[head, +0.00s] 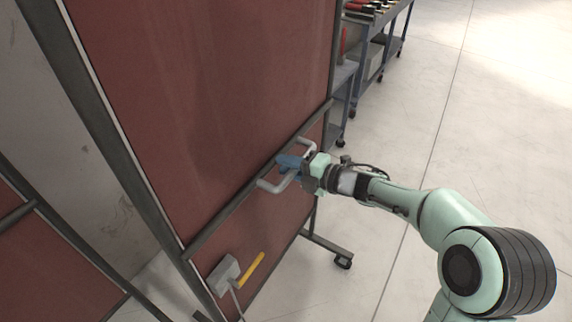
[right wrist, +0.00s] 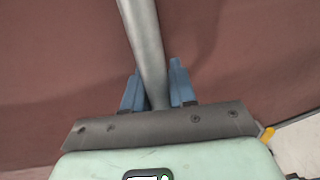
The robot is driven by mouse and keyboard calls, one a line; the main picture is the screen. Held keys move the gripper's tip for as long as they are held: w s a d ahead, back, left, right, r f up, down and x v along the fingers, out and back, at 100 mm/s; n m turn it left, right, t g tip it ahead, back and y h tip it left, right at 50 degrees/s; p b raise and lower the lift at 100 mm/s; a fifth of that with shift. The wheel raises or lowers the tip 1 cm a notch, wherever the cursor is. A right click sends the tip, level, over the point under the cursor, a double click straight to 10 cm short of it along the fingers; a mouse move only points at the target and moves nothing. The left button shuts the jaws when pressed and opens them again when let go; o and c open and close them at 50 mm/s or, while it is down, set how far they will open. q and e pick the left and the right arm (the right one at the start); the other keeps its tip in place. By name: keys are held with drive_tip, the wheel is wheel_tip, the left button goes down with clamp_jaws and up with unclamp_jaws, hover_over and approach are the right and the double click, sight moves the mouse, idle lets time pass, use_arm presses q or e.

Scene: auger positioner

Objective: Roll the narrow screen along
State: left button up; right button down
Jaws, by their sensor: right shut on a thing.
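The narrow screen (head: 205,90) is a tall dark red panel in a grey metal frame. It stands upright at the left and middle of the head view, with a caster at its foot (head: 343,263). A light grey handle (head: 273,186) sticks out from its crossbar. My right gripper (head: 290,164) has blue fingers and is shut on the handle. In the right wrist view the handle bar (right wrist: 146,50) runs between the two blue fingers, with the red panel behind. My left gripper is not in view.
Another red screen (head: 45,270) stands at the lower left. A blue wheeled cart (head: 366,60) with items stands behind at the top. The pale floor at the right is clear.

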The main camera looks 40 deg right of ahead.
drive_tip(key=c, duration=1)
unclamp_jaws()
drive_tip(key=v, duration=1.3)
drive_tip(key=shift+s+p, duration=0.2)
drive_tip(key=shift+p, duration=0.1)
